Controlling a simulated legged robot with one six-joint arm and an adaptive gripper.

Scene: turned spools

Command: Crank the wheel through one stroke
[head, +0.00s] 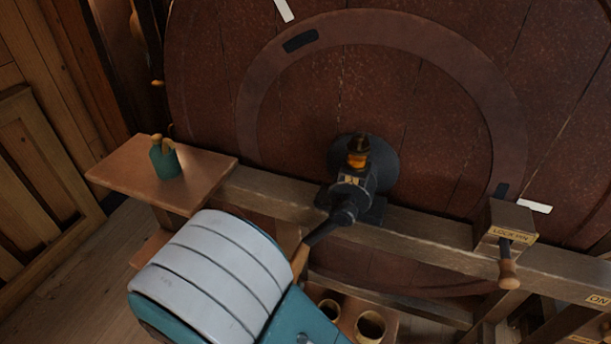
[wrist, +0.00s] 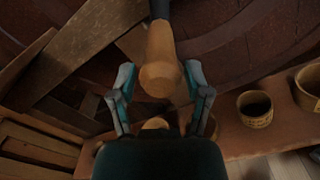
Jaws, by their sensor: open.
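The large round wooden wheel (head: 450,110) fills the back of the head view, with a dark ring band on its face. At its centre is a black hub (head: 362,165) with an amber part on top. A dark crank arm (head: 328,226) runs from the hub down and left, and its wooden handle (head: 300,262) is mostly hidden behind my arm. In the wrist view the wooden crank handle (wrist: 160,68) points toward the camera. My gripper (wrist: 158,80) is open, with one teal finger on each side of the handle's rounded end. I cannot tell whether either finger touches it.
A lock pin box (head: 503,225) with a wooden knob sits on the beam at right. Round wooden containers (head: 370,326) stand on a low shelf below the handle.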

